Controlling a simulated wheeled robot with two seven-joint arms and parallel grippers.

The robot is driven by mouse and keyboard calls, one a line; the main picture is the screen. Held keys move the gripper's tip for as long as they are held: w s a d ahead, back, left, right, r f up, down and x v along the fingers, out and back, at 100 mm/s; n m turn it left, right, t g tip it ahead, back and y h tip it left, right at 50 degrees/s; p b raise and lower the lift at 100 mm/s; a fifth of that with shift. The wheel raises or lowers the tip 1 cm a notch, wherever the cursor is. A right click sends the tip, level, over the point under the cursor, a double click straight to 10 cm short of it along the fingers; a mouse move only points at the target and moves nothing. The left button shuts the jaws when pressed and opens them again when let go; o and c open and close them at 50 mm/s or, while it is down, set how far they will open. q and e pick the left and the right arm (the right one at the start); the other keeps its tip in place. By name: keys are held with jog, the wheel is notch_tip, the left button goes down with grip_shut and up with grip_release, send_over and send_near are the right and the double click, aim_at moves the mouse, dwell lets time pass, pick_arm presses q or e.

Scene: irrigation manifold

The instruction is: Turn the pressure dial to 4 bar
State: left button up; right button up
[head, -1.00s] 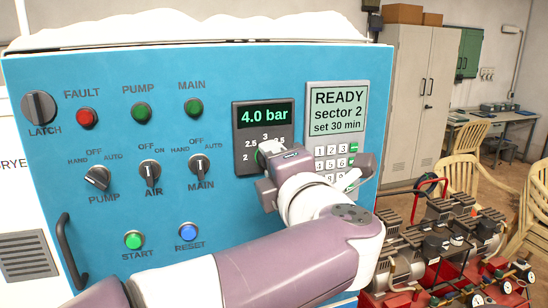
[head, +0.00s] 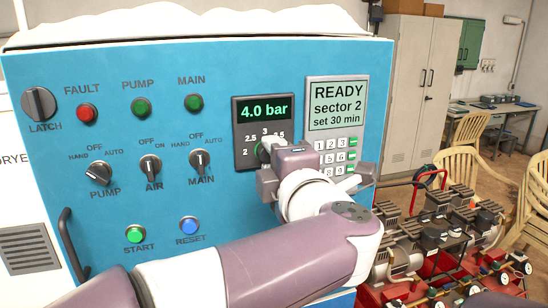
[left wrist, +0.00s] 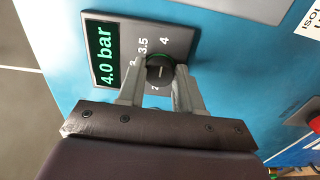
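The pressure dial (left wrist: 159,71) is a dark round knob on a grey plate, with scale marks up to 4 around it. The display (head: 265,110) above it reads 4.0 bar. My left gripper (head: 268,150) is at the dial and hides most of it in the head view. In the left wrist view, the gripper's two fingers (left wrist: 160,75) lie on either side of the knob and look closed against it. The knob's light pointer line shows, but which mark it points at is hard to tell. My right gripper is not in view.
The keypad (head: 330,157) and READY screen (head: 338,106) are close right of the dial. Selector switches, lamps and push buttons fill the blue panel (head: 220,75) to the left. A handle (head: 72,245) sticks out at lower left. Pumps (head: 440,240) stand at right.

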pick_arm(q)
jog(key=o, duration=0.3)
jog(key=b+v, duration=0.4)
jog(key=v, duration=0.8)
jog(key=shift+s+d, duration=0.15)
jog(key=shift+s, duration=0.2)
